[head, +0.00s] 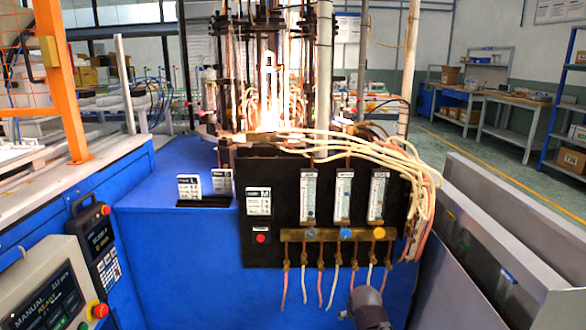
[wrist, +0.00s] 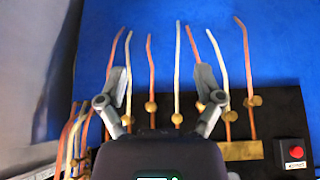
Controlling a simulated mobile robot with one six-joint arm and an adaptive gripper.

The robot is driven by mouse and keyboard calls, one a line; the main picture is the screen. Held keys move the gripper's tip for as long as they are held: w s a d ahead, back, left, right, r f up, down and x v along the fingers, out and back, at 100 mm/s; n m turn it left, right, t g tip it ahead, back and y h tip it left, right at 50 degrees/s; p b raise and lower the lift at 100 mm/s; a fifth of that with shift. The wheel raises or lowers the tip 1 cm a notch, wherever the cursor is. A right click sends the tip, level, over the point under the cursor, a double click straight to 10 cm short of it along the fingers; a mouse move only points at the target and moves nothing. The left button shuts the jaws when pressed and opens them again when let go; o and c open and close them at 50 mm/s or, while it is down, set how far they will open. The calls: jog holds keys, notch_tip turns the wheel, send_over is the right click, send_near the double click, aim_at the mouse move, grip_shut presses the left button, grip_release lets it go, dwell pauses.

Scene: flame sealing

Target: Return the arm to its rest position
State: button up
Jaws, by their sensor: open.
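My gripper (wrist: 162,76) shows in the wrist view with its two grey fingers spread wide apart and nothing between them. It faces the lower part of the black panel, where thin red and white hoses hang from brass fittings. In the head view a dark rounded part of my arm (head: 368,308) shows at the bottom, right of centre, in front of the blue cabinet below the panel. The rest of the arm is out of the head view. I cannot tell whether the fingers touch any hose.
The black panel (head: 282,205) carries flow meters, valve knobs and a red button (wrist: 296,151). Pale hoses (head: 400,160) bulge from its right side. Bright flames (head: 268,110) burn above it. A grey metal barrier (head: 500,240) stands right, control boxes (head: 50,290) left.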

jog(key=shift+s+f+g, duration=0.85)
jog(key=shift+s+g, duration=2.25)
jog(key=shift+s, duration=2.2)
notch_tip(320, 180, up, 34)
jog(key=p, duration=3.4)
jog(key=shift+a+f+n+p, duration=0.2)
jog(key=shift+n+p, duration=0.1)
jog(key=shift+n, duration=0.1)
jog(key=shift+f, duration=0.1)
